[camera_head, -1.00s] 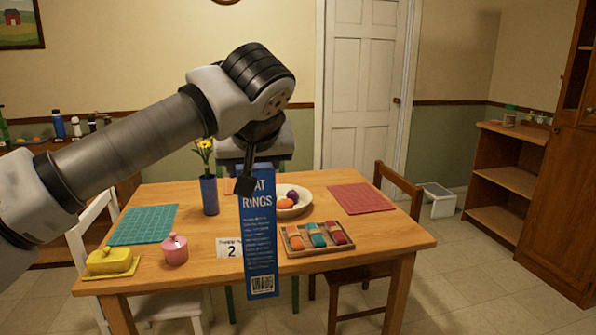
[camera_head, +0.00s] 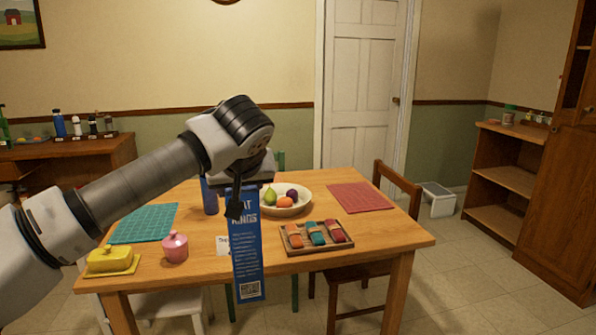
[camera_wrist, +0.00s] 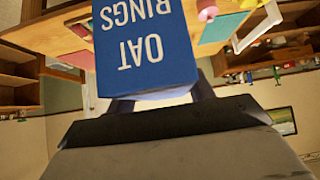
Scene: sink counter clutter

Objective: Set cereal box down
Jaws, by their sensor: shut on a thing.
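The blue cereal box (camera_head: 246,255) with white "OAT RINGS" lettering hangs upright from my gripper (camera_head: 240,198) in the head view. In that view it covers part of the table's front edge, and its lower end shows below the tabletop edge. My gripper is shut on the top of the box. In the wrist view the box (camera_wrist: 145,45) fills the upper middle, with its lettering upside down, between the dark fingers. I cannot tell whether the box touches the wooden table (camera_head: 370,233).
On the table are a fruit bowl (camera_head: 300,209), a tray of colored bundles (camera_head: 288,246), a pink lidded pot (camera_head: 174,247), a yellow butter dish (camera_head: 110,261), a teal mat (camera_head: 143,223), a red mat (camera_head: 359,197) and a blue vase (camera_head: 209,197). Bare wood shows at the front right.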

